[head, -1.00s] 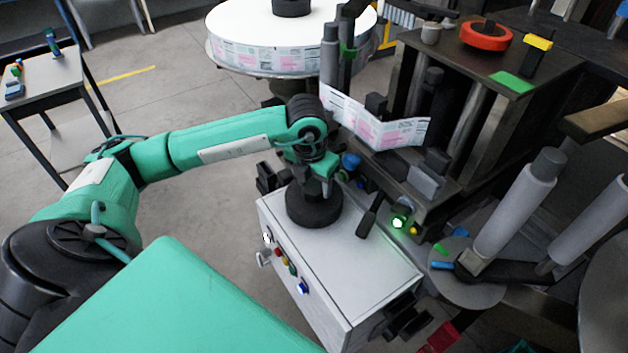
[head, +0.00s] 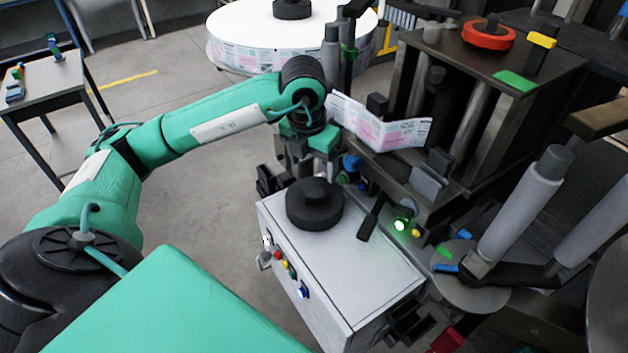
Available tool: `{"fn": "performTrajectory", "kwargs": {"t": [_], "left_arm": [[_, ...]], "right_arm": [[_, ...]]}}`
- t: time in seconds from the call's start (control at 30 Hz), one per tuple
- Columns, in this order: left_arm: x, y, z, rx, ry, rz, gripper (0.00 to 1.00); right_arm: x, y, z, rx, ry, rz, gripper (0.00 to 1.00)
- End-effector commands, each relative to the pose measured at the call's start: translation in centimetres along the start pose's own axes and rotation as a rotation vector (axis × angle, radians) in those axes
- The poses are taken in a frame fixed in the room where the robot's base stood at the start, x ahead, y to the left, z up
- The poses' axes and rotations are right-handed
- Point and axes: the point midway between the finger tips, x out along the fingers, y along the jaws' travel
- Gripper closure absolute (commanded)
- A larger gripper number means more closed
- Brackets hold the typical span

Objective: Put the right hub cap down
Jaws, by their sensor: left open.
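A black round hub cap (head: 315,210) with a raised knob lies flat on the white top of the control cabinet (head: 362,272), near its back left corner. My left gripper (head: 308,176) is open and empty. It is just behind and above the cap in the picture, pointing down, and the cap's knob shows clear of it. Its fingertips are partly hard to make out against the machine. A second black hub cap (head: 292,9) sits on the big white label reel (head: 240,28) at the back. My right gripper is not in view.
A black lever (head: 373,218) and a lit green button (head: 401,224) are right of the cap. The labeller's frame and grey rollers (head: 520,205) fill the right side. The label web (head: 385,128) runs close behind my gripper. The cabinet's front top is clear.

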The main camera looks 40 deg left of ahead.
Motion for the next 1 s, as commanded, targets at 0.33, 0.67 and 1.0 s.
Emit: {"fn": "performTrajectory", "kwargs": {"t": [0.33,0.67,1.0], "left_arm": [[-4.4,0.0,0.0,0.001,0.001,0.001,0.25],[-4.7,0.0,0.0,0.001,0.001,0.001,0.25],[-4.7,0.0,0.0,0.001,0.002,0.001,0.25]], "right_arm": [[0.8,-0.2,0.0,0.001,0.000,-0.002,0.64],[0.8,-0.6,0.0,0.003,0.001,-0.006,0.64],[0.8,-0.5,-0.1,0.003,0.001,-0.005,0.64]]}}
